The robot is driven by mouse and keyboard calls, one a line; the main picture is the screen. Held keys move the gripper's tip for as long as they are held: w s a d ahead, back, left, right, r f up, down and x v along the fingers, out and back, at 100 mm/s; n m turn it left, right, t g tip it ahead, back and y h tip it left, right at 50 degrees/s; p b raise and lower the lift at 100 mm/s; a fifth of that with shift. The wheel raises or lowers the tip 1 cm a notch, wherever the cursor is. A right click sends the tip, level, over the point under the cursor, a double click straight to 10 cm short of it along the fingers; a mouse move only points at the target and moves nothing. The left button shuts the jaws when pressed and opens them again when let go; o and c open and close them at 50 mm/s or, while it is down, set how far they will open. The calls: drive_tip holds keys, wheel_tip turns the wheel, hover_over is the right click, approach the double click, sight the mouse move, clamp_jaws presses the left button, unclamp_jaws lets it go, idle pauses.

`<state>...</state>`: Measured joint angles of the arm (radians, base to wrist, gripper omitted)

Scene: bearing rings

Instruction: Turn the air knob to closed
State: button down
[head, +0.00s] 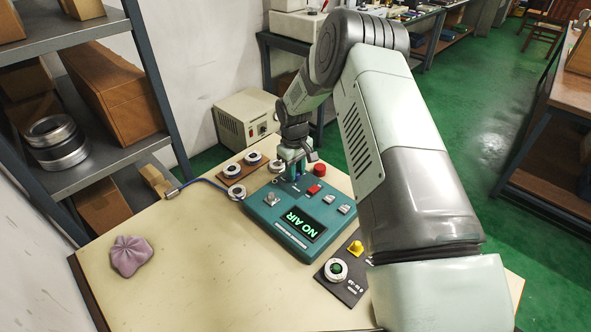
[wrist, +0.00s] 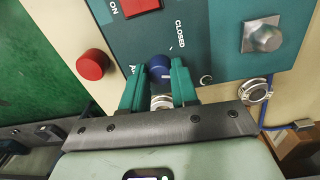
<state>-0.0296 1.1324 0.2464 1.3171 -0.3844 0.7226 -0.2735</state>
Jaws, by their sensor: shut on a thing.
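The teal control panel (head: 262,222) lies on the table, its green display (head: 300,223) reading "NO AIR". The blue air knob (wrist: 158,68) shows in the wrist view, with a "CLOSED" label printed above and to its right; another label beside it is mostly covered by a finger. My gripper (wrist: 158,76) has its two teal fingers on either side of the knob and is shut on it. In the head view my gripper (head: 297,172) stands at the panel's far edge, hiding the knob. A small pale mark shows on the knob, but I cannot tell its exact setting.
A red button (wrist: 92,64) and a square metal knob (wrist: 262,36) flank the fingers. White-and-dark rings (head: 253,158) sit on a brown board. A black plate (head: 350,290) carries another ring. A pink cloth (head: 129,255) lies left; the table's front left is clear.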

drive_tip(key=n, duration=1.2)
drive_tip(key=shift+d, duration=0.1)
idle(0.4)
drive_tip(key=c, duration=0.9)
unclamp_jaws()
drive_tip(key=shift+o, duration=0.2)
wheel_tip(320, 180, up, 11)
drive_tip(key=shift+s, duration=0.15)
drive_tip(key=shift+f, duration=0.1)
